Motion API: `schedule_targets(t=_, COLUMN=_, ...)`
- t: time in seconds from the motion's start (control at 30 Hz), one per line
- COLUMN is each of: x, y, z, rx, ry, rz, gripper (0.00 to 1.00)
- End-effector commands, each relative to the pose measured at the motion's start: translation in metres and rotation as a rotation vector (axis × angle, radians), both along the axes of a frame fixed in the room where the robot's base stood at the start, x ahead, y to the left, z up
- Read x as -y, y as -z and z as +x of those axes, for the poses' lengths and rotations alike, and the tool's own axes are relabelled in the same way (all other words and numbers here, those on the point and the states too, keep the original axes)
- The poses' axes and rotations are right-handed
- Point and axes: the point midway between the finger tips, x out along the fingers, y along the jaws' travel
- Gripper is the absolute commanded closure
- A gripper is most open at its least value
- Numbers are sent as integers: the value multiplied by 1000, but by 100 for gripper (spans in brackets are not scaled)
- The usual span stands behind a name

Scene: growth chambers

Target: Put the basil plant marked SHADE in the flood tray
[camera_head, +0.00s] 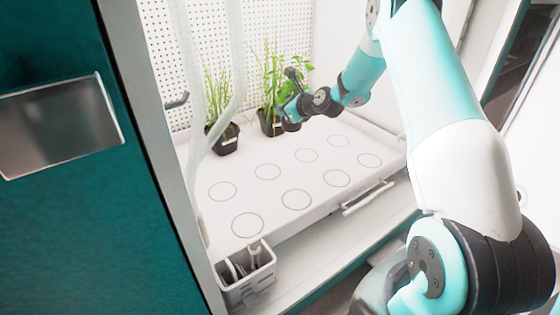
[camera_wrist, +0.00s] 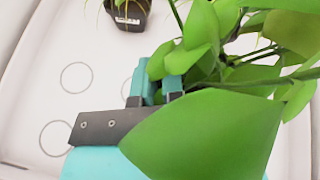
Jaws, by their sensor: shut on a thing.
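The white flood tray (camera_head: 258,196) with ring marks lies inside the chamber; it also shows in the wrist view (camera_wrist: 103,105). My gripper (camera_head: 292,108) is at the tray's back, shut on a broad-leaved plant (camera_wrist: 215,125) that looks like basil. In the wrist view, large leaves hide much of my gripper (camera_wrist: 158,88) and the exact grip. The held plant's pot and any SHADE mark cannot be made out. A dark pot (camera_head: 270,123) with tall green stems stands beside my gripper. Another dark pot (camera_head: 223,138) with thin grassy leaves and a white label stands to its left.
Several ring-marked places at the tray's front and middle are clear. A pale hanging strip (camera_head: 190,75) crosses the opening at left. A grey caddy (camera_head: 247,278) hangs at the front left corner, and a handle (camera_head: 367,198) is on the front. The teal door (camera_head: 70,230) is at left.

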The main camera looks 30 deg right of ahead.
Motion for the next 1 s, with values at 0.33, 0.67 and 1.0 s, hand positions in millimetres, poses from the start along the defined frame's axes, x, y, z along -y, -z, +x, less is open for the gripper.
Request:
schedule_targets(t=0.33, x=-1, y=102, z=0, rx=1, ry=-3, rz=2, gripper=100)
schedule_targets(t=0.67, x=-3, y=131, z=1, rx=2, ry=-5, rz=-2, gripper=100)
schedule_targets(t=1.0, x=-3, y=163, z=1, rx=3, ry=-5, rz=-3, gripper=100)
